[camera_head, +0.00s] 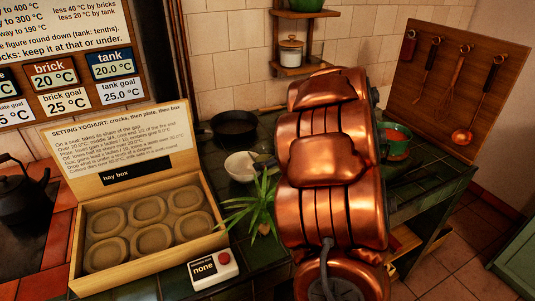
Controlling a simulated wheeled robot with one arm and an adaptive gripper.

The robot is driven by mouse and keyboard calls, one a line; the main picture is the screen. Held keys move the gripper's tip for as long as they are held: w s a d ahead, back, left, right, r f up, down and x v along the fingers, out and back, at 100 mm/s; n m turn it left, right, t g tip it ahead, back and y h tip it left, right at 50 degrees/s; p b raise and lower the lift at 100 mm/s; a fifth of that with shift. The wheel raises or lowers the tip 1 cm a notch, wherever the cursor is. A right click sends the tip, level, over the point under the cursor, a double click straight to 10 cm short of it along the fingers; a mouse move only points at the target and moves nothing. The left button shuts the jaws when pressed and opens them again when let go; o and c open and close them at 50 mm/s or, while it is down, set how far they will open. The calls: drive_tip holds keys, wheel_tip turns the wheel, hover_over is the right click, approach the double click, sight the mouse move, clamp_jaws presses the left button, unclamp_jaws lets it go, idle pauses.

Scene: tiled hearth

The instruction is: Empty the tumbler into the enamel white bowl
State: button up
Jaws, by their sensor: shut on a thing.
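The white bowl (240,166) stands on the dark green tiled top, left of my copper arm and behind a spiky plant. A small greyish-olive shape (264,159) shows at the bowl's right edge, partly behind the arm. It is too small to tell whether it is the tumbler, and I cannot tell whether it touches the bowl. No tumbler can be made out for sure. My gripper is hidden behind my arm, which fills the middle of the view. The bowl's contents cannot be made out.
A spiky green plant (260,207) stands close in front of the bowl. A dark pan (234,127) is behind it. An open hay box (146,235) and a red-buttoned device (213,268) are at front left. A green pot (396,141) and hanging utensils (464,137) are at right.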

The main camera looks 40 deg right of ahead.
drive_tip(key=shift+s+r+g+h+p, duration=0.2)
drive_tip(key=shift+r+g+p, duration=0.85)
drive_tip(key=shift+p, duration=3.85)
drive_tip(key=shift+f+b, duration=2)
drive_tip(key=shift+b, duration=0.65)
drive_tip(key=shift+d+r+g+p, duration=0.1)
drive_tip(key=shift+r+g+p, duration=0.1)
drive_tip(key=shift+g+p, duration=0.5)
drive_tip(key=shift+p, duration=0.3)
drive_tip(key=shift+r+g+h+p, duration=0.1)
drive_tip(key=shift+g+h+p, duration=0.4)
drive_tip(key=shift+p, duration=0.65)
drive_tip(key=shift+w+g+p, duration=0.1)
drive_tip(key=shift+g+p, duration=0.15)
drive_tip(key=shift+p, duration=0.2)
drive_tip(key=shift+w+r+g+p, duration=0.2)
drive_tip(key=shift+g+p, duration=0.8)
drive_tip(key=shift+p, duration=1.95)
drive_tip(key=shift+f+p, duration=0.15)
drive_tip(key=shift+p, duration=0.3)
